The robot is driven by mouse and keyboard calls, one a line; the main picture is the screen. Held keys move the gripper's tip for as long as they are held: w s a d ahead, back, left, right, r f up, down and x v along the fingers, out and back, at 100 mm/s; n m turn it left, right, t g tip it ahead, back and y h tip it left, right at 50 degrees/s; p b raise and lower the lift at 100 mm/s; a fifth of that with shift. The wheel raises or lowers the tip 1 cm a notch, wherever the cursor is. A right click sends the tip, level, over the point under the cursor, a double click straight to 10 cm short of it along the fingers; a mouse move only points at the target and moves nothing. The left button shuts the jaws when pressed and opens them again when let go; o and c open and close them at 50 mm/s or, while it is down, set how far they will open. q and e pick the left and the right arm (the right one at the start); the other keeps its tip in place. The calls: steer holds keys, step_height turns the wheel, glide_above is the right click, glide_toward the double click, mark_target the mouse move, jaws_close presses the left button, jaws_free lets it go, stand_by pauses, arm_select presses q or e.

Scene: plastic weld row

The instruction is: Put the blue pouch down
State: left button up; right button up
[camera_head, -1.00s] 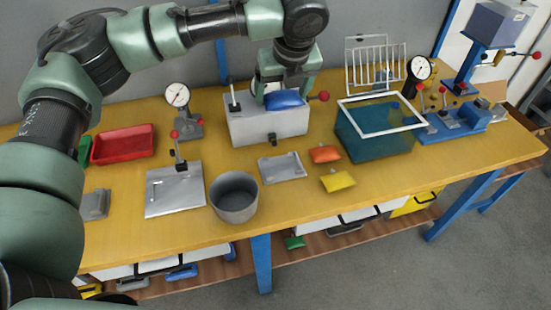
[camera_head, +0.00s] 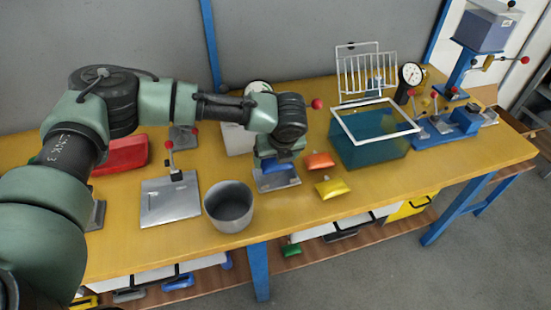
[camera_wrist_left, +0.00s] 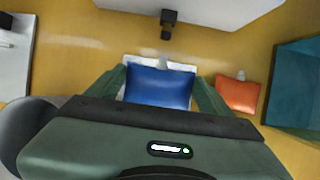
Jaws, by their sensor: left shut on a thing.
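The blue pouch (camera_head: 283,168) is between the fingers of my left gripper (camera_head: 279,160), which is shut on it. In the head view it is over a small grey metal plate (camera_head: 277,182) on the table. In the left wrist view the blue pouch (camera_wrist_left: 159,87) sits between the two green fingers (camera_wrist_left: 160,92), with the light plate's edge (camera_wrist_left: 132,61) showing behind it. I cannot tell whether the pouch touches the plate. My right gripper is in neither view.
An orange pouch (camera_head: 319,160) and a yellow pouch (camera_head: 332,188) lie just right of the plate. A grey pot (camera_head: 229,207) stands to its left. A teal tank (camera_head: 370,150) is farther right, and a larger metal plate (camera_head: 170,203) is at left.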

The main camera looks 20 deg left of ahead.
arm_select(q)
steer(key=shift+f, duration=0.35)
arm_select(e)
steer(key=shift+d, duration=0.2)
arm_select(q)
steer(key=shift+f, duration=0.1)
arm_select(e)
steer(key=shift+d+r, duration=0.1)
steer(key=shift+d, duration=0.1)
arm_select(q)
steer(key=shift+f, duration=0.45)
steer(key=o, duration=1.3)
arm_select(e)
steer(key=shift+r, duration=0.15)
arm_select(q)
steer(key=shift+w+r, duration=0.1)
steer(key=shift+r, duration=0.25)
steer(key=v, duration=1.2)
steer(key=shift+r, duration=0.3)
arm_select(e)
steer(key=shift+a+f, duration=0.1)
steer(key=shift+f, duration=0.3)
